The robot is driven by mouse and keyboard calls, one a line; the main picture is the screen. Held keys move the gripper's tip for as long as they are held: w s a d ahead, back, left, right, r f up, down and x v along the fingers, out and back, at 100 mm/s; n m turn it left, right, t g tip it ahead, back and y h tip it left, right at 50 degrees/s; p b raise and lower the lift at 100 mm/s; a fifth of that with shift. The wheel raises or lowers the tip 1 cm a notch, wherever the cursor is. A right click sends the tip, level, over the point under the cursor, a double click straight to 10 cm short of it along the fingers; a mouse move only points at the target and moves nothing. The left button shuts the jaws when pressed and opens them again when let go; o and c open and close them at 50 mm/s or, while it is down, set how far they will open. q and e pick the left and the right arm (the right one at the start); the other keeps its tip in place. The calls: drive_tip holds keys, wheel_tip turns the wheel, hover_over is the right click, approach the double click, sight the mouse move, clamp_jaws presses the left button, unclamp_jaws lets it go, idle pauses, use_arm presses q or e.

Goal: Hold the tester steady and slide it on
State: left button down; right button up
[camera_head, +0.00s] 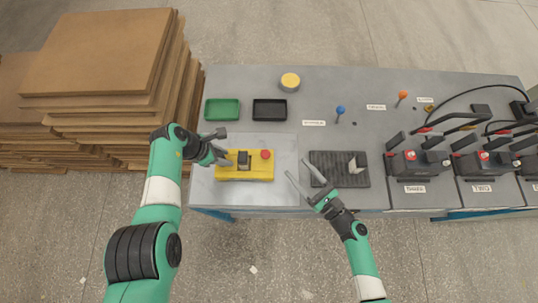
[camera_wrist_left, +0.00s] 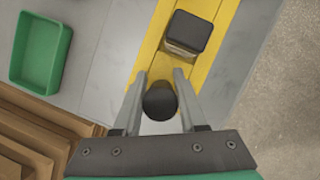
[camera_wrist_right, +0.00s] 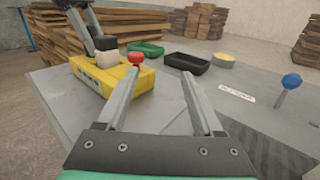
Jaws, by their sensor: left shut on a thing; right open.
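The yellow tester (camera_head: 246,173) lies on the bench's left part, with a dark block (camera_head: 243,160) on it and a red button (camera_head: 266,154) near its right end. My left gripper (camera_head: 224,160) is at the tester's left end. In the left wrist view its fingers are shut around a dark round knob (camera_wrist_left: 160,102) over the yellow base (camera_wrist_left: 219,45). My right gripper (camera_head: 299,170) is open and empty, right of the tester and apart from it. The tester with its red button (camera_wrist_right: 137,58) also shows in the right wrist view.
A dark ribbed pad (camera_head: 330,173) with a pale upright piece (camera_head: 356,163) lies right of my right gripper. Green (camera_head: 222,110) and black (camera_head: 269,110) trays and a yellow disc (camera_head: 290,82) stand behind. Labelled black machines (camera_head: 416,163) fill the right side. Stacked boards (camera_head: 100,55) stand left.

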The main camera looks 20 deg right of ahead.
sight(269, 156)
drive_tip(key=s, duration=0.1)
drive_tip(key=s+a+n+y, duration=0.1)
drive_tip(key=s+a+y, duration=0.1)
drive_tip(key=shift+s+f+n+g, duration=0.1)
drive_tip(key=shift+f+n+g, duration=0.2)
drive_tip(key=shift+g, duration=0.1)
drive_tip(key=x, duration=1.2)
drive_tip(key=shift+r, duration=0.1)
drive_tip(key=shift+c, duration=0.2)
clamp_jaws()
idle(0.3)
